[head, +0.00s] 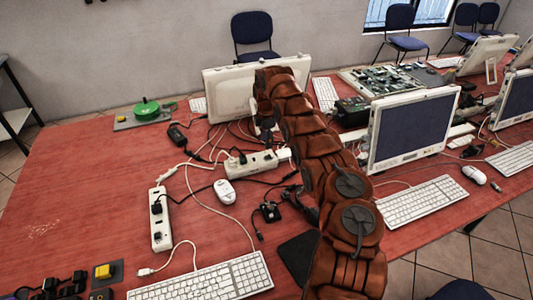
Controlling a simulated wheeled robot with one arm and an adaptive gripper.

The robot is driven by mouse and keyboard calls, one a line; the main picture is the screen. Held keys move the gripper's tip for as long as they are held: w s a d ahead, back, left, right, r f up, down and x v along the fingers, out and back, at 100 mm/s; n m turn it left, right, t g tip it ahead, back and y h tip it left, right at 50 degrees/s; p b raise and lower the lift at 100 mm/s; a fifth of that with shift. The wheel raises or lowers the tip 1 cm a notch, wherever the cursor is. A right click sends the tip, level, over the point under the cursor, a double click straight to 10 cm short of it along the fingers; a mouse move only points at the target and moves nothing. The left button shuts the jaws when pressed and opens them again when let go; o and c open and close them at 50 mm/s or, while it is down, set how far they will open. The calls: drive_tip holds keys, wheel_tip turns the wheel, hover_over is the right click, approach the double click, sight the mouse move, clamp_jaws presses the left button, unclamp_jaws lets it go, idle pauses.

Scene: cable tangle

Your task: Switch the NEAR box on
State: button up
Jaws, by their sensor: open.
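Two white power strips lie on the red table. The nearer one (160,219) stands lengthwise at the left with a black plug in it. The farther one (251,165) lies crosswise near the middle, with plugs and cables at it. I cannot tell for sure which of these is the near box, nor read any switch state. My gripper (266,133) is small and dark, open, pointing down above and behind the farther strip. My arm partly hides it.
A green round thing (147,107) sits on a grey plate at the back left. White cables, a mouse (225,191) and a keyboard (205,279) lie around the strips. Monitors (411,128) stand at the right. The left part of the table is mostly clear.

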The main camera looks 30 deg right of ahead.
sight(267, 157)
drive_tip(key=shift+f+p, duration=1.55)
drive_tip(key=shift+f, duration=2.25)
clamp_jaws()
